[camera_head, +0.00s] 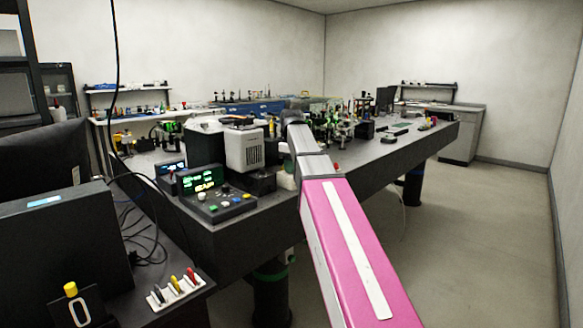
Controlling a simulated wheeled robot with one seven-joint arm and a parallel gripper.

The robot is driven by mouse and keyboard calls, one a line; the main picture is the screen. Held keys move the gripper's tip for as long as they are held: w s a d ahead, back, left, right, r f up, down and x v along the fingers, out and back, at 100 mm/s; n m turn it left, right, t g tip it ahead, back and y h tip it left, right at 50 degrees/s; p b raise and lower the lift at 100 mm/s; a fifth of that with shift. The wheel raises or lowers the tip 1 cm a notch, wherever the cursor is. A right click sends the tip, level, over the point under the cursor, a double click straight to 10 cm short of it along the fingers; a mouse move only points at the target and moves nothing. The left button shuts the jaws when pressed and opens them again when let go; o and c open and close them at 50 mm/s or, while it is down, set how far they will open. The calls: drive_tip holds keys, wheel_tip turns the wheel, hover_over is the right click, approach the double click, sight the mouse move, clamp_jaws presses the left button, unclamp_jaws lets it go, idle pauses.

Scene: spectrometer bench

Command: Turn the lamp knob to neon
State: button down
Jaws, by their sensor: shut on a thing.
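My pink and grey arm reaches from the bottom right up over the near edge of the bench (240,222). Its dark far end is beside the light grey boxy instrument (243,150). My gripper's fingers are hidden behind the arm, so I cannot see what they touch. I cannot pick out a knob marked for lamps or neon. A dark control box (212,197) with a green-lit display and several coloured buttons stands on the bench left of my arm. A small red-topped part (336,166) shows just right of the arm.
A yellow knob (70,290) on a dark panel and a small rack (172,287) of coloured-handled tools are at lower left, near a dark monitor (40,150). Optics (340,120) crowd the bench behind my arm. The floor at right is clear.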

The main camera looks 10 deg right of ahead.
drive_tip(key=m, duration=0.4)
drive_tip(key=shift+m, duration=2.5)
drive_tip(key=c, duration=1)
unclamp_jaws()
